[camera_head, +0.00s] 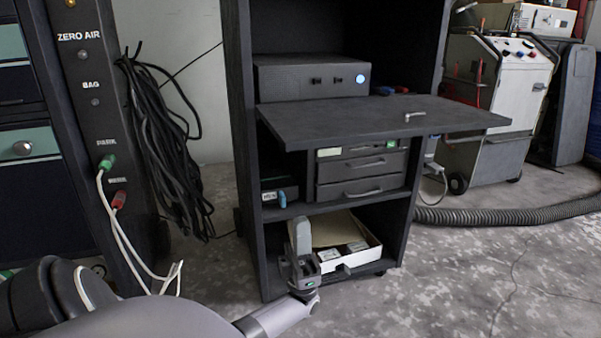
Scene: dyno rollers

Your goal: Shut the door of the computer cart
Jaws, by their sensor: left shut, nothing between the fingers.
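The dark computer cart (243,150) stands in the middle of the head view. Its door (360,122) is a flat dark panel that lies open, roughly level, sticking out from the cart's front above the middle shelf. A small light handle (416,116) sits near the panel's right side. My left gripper (301,234) is low, in front of the cart's bottom shelf and below the door panel, apart from the panel. It is shut and empty. It hides part of the bottom shelf. My right gripper is not in view.
A grey box with a blue light (312,80) sits in the cart behind the panel. Drawer units (362,170) fill the middle shelf, and an open white box (350,238) the bottom one. A dark cabinet with cables (75,110) stands left. A hose (510,212) crosses the floor right.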

